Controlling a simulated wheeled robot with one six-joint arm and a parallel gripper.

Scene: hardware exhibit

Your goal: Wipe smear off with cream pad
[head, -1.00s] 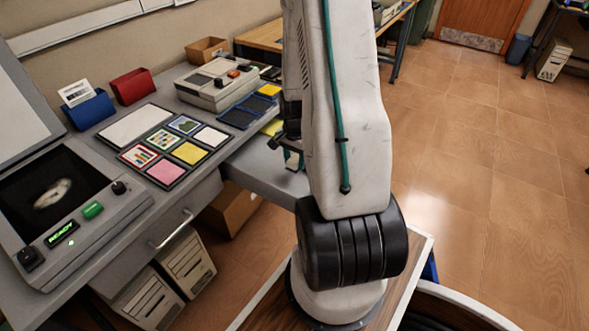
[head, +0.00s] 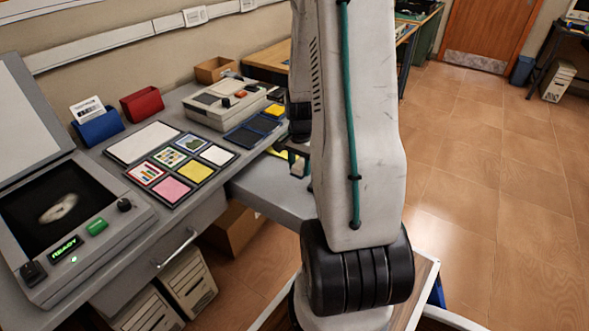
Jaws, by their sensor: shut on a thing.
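A pale smear (head: 58,207) lies on the dark glass of the scanner-like device (head: 30,205) at the left of the head view. My gripper (head: 298,166) shows only in part, left of my arm and beyond the right end of the grey counter top. It is shut on a small pale thing, which looks like the cream pad; the arm hides most of it. The gripper is far to the right of the smear and apart from it.
The device has an open lid (head: 25,105), a green button (head: 96,227) and a lit READY display (head: 65,248).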

